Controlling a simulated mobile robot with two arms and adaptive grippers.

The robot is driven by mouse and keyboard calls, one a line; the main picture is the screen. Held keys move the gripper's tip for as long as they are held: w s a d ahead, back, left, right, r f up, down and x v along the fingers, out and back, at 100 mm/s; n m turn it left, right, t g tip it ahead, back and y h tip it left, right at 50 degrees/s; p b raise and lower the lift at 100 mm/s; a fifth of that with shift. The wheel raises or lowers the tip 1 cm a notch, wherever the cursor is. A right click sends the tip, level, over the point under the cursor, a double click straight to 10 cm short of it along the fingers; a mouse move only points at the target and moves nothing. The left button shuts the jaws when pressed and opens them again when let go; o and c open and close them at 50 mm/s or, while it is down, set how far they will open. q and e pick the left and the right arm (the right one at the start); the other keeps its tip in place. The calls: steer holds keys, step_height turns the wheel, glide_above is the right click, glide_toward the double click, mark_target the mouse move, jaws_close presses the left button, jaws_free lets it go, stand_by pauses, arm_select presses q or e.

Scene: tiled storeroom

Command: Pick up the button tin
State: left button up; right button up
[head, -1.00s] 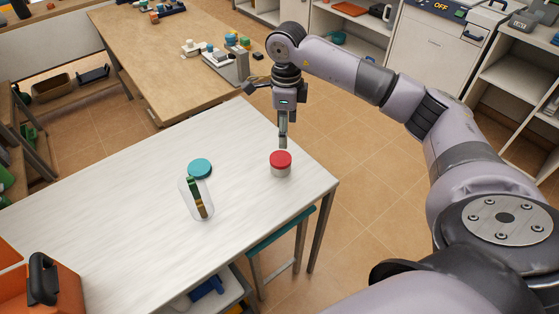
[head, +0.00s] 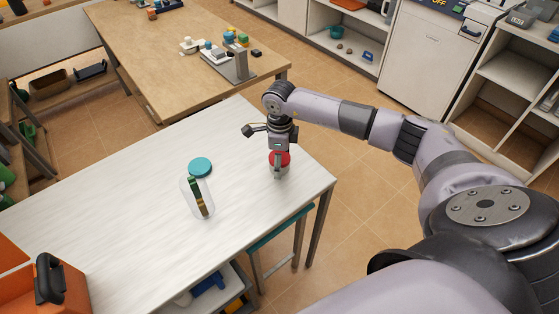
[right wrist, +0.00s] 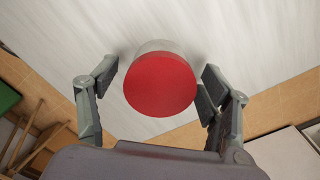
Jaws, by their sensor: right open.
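The button tin, a short round pale tin with a red lid (head: 285,157), stands upright on the white table near its right corner. In the right wrist view its red lid (right wrist: 160,84) fills the space between the fingers, with the pale side showing behind. My right gripper (head: 277,173) is at the tin and partly hides it in the head view. In the right wrist view the right gripper (right wrist: 160,76) is open, one finger on each side of the tin. The right finger looks very near the lid; contact cannot be told. My left gripper is not in view.
A clear container (head: 196,200) with green and brown contents and a teal lid (head: 200,167) are left of the tin on the white table (head: 120,205). An orange toolbox (head: 40,290) is at the near left. A wooden table (head: 150,60) stands behind.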

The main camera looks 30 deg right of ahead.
steer(key=c, duration=1.3)
